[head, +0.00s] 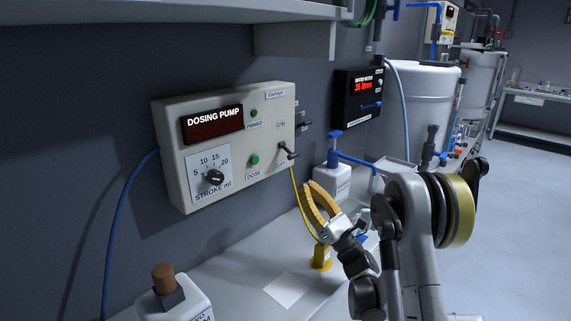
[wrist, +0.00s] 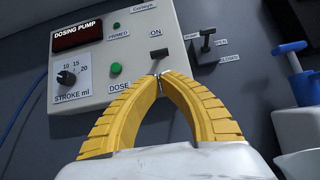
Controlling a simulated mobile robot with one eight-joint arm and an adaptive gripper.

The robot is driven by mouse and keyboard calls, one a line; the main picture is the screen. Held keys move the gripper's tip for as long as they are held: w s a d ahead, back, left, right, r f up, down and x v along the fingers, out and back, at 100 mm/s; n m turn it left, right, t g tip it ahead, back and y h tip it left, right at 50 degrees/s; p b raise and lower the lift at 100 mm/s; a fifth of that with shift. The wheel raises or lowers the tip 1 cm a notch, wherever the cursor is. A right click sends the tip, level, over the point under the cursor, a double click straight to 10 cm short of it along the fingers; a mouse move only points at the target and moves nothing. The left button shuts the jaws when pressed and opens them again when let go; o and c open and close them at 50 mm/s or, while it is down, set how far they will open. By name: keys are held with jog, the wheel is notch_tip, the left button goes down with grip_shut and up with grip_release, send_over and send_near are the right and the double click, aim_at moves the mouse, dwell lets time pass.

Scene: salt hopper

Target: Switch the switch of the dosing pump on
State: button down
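The dosing pump (head: 230,145) is a cream box on the wall with a dark display, a stroke dial and a green DOSE button. Its switch (head: 288,150) is a small dark lever at the right of the front, below the ON label. In the wrist view the switch (wrist: 157,55) stands just beyond my fingertips; I cannot tell its exact position. My gripper (head: 307,187) has yellow fingers and is below and right of the switch in the head view. In the wrist view the fingertips (wrist: 163,74) meet, with nothing clearly held. The lower switch area is partly hidden by them.
A second dark lever (wrist: 207,40) with OPEN and CLOSED labels is right of the pump. A black meter (head: 358,97) hangs farther along the wall. A blue-topped bottle (head: 334,165) and a brown-capped bottle (head: 172,295) stand on the bench (head: 235,275). A shelf (head: 200,12) overhangs.

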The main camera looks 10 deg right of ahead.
aim_at(279, 151)
jog(key=shift+s+a+f+n+g+y, duration=0.2)
jog(key=shift+f+n+g+y, duration=0.1)
jog(key=shift+n+y, duration=0.15)
jog(key=shift+h, duration=0.25)
jog(key=b+x, duration=0.2)
jog(key=x, duration=0.8)
jog(key=shift+d+r, duration=0.1)
jog(key=shift+r, duration=0.05)
